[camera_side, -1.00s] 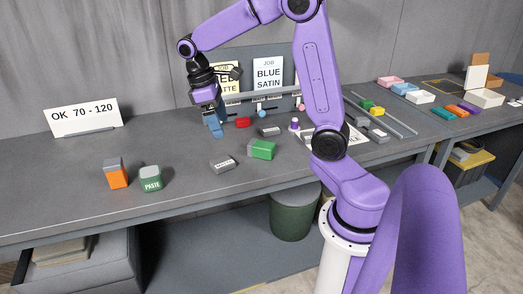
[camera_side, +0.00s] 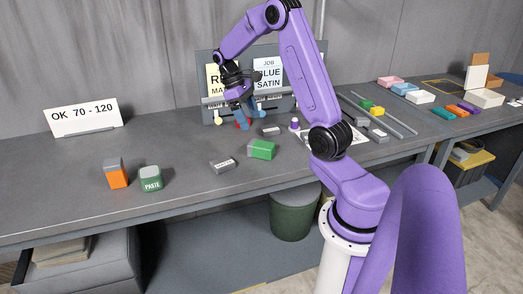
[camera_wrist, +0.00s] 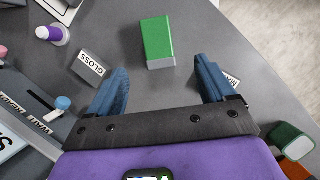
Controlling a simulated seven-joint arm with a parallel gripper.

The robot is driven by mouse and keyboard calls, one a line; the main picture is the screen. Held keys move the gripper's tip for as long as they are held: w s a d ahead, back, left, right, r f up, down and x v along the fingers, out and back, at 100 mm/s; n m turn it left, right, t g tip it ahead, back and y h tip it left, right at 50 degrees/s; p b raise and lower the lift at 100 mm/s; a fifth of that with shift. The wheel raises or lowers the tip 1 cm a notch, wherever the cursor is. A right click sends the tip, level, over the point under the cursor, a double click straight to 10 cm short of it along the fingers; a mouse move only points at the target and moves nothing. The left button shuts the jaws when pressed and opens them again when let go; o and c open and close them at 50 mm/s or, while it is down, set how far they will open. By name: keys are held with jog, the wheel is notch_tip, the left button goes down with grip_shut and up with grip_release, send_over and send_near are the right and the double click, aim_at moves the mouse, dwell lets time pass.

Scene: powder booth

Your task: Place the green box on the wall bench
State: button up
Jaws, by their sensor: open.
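The green box (camera_side: 262,149), with a grey end, lies on a long grey bench (camera_side: 70,205) that runs along the wall. In the wrist view the green box (camera_wrist: 157,38) lies ahead of the fingertips, roughly centred between them. My gripper (camera_side: 248,119) is above the bench in front of the sign rack, behind the green box and apart from it. Its blue fingers (camera_wrist: 162,70) are spread with nothing between them. A second grey bench (camera_side: 440,125) adjoins at the right; I cannot tell which surface is called the wall bench.
Grey labelled blocks (camera_side: 223,166) (camera_side: 271,131) lie near the green box.

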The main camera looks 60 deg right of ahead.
aim_at(261, 144)
jog(key=x, duration=1.1)
jog(key=shift+d+f, duration=0.1)
jog(key=shift+d, duration=0.1)
jog(key=c, duration=1.2)
